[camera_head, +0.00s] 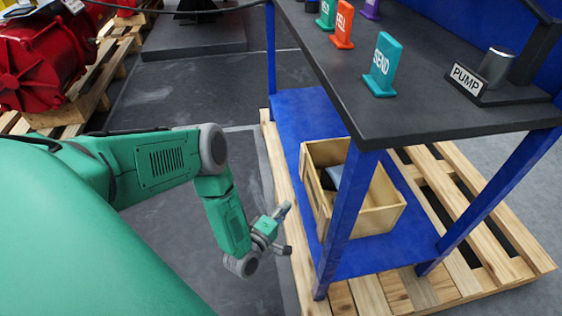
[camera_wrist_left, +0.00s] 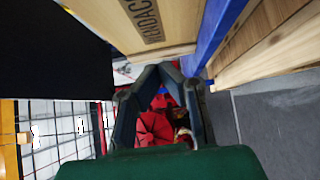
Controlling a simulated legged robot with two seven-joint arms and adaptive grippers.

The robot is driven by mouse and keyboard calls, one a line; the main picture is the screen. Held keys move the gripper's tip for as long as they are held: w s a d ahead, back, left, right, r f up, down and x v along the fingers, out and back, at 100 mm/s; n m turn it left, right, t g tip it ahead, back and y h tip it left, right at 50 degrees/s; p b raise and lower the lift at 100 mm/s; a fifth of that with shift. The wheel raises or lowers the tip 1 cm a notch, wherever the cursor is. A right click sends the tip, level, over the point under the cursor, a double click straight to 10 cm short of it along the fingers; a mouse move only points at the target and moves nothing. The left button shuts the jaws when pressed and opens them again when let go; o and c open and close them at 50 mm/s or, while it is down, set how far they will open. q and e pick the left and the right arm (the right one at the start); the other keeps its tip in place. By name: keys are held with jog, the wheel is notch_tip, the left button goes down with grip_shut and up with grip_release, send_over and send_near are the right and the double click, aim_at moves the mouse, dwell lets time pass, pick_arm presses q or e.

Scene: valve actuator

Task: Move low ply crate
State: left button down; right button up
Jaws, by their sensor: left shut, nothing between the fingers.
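The low ply crate (camera_head: 380,221) stands on the blue lower shelf of the bench, partly hidden behind a blue bench leg. A dark blue-grey item (camera_head: 334,174) lies inside it. My left gripper (camera_head: 286,228) is beside the shelf, left of the crate and apart from it. In the left wrist view the gripper (camera_wrist_left: 158,70) has its fingertips together with nothing between them. The crate's lettered wall (camera_wrist_left: 155,25) shows above the fingers there. My right gripper is in neither view.
The blue shelf (camera_head: 296,112) and bench legs (camera_head: 345,215) frame the crate, with the dark bench top (camera_head: 400,110) above. Teal, orange and purple signs and a PUMP control stand on top. A wooden pallet (camera_head: 455,270) lies beneath. Red machinery (camera_head: 45,60) stands at the back left.

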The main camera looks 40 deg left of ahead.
aim_at(311, 190)
pick_arm(q)
jog(key=w, duration=0.2)
jog(key=w+d+b, duration=0.1)
jog(key=w, duration=0.1)
jog(key=w+b, duration=0.1)
jog(key=w, duration=0.1)
jog(key=shift+d, duration=0.35)
jog(key=shift+w+d, duration=0.3)
jog(key=shift+w, duration=0.3)
jog(key=shift+d, duration=0.15)
